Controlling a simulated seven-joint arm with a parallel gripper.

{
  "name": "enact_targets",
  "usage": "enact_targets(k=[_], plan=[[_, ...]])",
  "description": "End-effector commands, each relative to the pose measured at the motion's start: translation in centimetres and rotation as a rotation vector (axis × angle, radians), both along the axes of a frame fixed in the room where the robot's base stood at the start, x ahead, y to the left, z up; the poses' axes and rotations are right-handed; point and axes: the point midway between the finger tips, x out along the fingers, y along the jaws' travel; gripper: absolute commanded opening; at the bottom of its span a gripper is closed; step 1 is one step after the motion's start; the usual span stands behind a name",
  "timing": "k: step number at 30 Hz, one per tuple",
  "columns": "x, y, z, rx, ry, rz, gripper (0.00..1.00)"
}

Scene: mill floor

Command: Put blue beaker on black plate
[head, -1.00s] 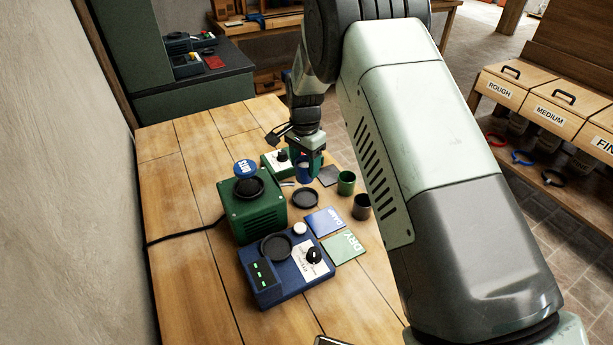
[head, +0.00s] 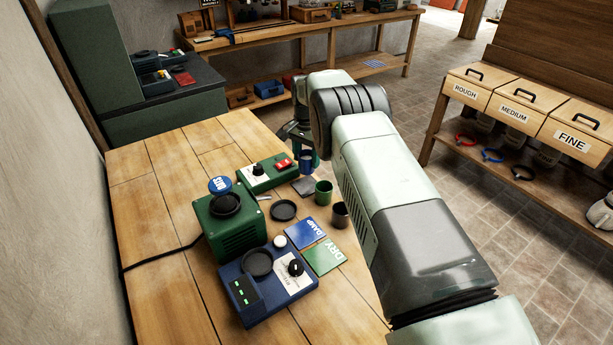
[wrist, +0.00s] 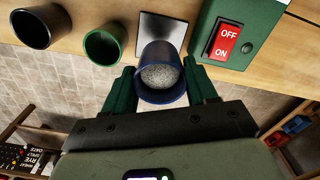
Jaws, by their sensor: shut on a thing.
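The blue beaker (wrist: 161,75) sits between the two green fingers of my gripper (wrist: 162,88) in the wrist view, with pale speckled contents inside. In the head view, the blue beaker (head: 306,161) shows under my wrist, and my gripper (head: 304,158) is partly hidden by my arm. My gripper is shut on the beaker by the table's right edge, between the switch box and the green beaker; whether it is clear of the table is hard to tell. A round black plate (head: 284,210) lies empty on the table, nearer the camera and left of the gripper.
A grey square (head: 303,186), a green beaker (head: 323,192) and a dark beaker (head: 340,215) stand near the plate. A green switch box (head: 268,174), green machine (head: 230,228), blue scale (head: 267,285) and DAMP (head: 305,233) and DRY (head: 324,257) cards surround it.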

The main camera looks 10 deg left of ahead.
Motion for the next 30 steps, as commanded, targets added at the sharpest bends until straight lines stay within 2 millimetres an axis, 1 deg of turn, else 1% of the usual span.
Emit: enact_targets(k=[1,3,8,12,15,23,26,27,29,30], plan=[[0.0,0.0,-1.0,0.000,0.000,0.000,0.17],[0.0,0.0,-1.8,0.000,0.000,0.000,0.17],[0.0,0.0,-2.9,0.001,-0.001,0.000,0.17],[0.0,0.0,-4.9,0.000,0.000,0.000,0.17],[0.0,0.0,-6.0,0.001,-0.001,0.000,0.17],[0.0,0.1,-6.1,0.001,-0.003,0.000,0.17],[0.0,0.0,-6.4,0.001,-0.003,0.000,0.17],[0.0,0.0,-6.4,0.001,-0.001,0.000,0.60],[0.0,0.0,-6.4,0.001,-0.001,0.000,0.68],[0.0,0.0,-6.4,0.001,-0.001,0.000,0.68]])
